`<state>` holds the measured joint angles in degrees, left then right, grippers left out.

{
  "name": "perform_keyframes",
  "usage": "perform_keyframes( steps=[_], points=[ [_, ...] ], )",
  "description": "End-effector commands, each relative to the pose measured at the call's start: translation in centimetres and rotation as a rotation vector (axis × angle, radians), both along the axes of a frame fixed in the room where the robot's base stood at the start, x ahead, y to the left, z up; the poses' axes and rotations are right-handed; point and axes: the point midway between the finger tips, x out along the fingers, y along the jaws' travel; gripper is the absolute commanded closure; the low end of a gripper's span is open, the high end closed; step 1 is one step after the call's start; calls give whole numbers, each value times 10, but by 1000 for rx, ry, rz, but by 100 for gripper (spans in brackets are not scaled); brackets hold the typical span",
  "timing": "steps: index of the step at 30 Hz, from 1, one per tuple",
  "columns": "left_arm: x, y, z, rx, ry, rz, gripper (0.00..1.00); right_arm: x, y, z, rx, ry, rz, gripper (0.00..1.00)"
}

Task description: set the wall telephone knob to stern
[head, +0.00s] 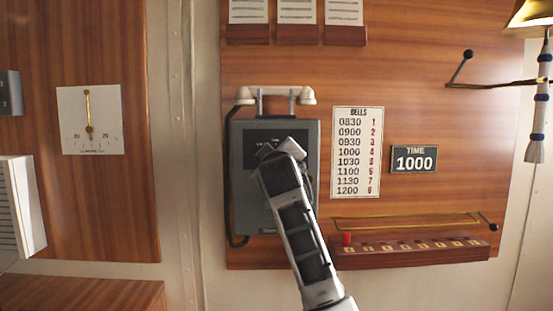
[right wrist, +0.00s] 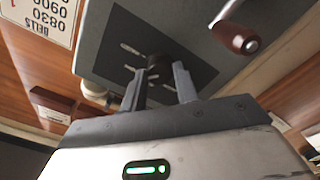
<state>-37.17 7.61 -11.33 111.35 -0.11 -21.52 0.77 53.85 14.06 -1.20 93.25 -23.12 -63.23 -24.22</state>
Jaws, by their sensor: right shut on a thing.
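The wall telephone is a grey box (head: 243,200) on the wood panel in the head view, with a pale handset (head: 275,96) across its top. My right gripper (head: 272,158) is at the dark plate on its front and hides the knob there. In the right wrist view the black round knob (right wrist: 158,68) sits between the two fingers of my right gripper (right wrist: 159,86), which is shut on it. Small white labels (right wrist: 131,48) show on the dark plate (right wrist: 185,62) but are too small to read. My left gripper is not in view.
A crank with a brown handle (right wrist: 236,38) sticks out from the telephone's side near the gripper. A bells board (head: 357,152), a time sign (head: 414,159) and a red rack (head: 410,254) are to the right. A brass bell (head: 530,14) hangs at the upper right.

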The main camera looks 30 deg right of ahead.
Motion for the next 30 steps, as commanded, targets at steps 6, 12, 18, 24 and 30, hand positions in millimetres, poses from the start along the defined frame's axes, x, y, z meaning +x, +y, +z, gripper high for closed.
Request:
perform_keyframes(
  steps=[6, 12, 18, 24, 30],
  points=[
    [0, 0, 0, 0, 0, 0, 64, 0, 0, -2, 2, 5, 1, 64],
    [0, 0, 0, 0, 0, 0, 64, 0, 0, -1, 1, 3, 0, 48],
    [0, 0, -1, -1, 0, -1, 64, -2, 2, -1, 0, 1, 1, 48],
    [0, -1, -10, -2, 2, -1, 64, -25, 16, -3, -1, -2, 3, 48],
    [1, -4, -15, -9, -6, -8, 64, -67, 42, -3, 0, -3, 4, 48]
  ],
)
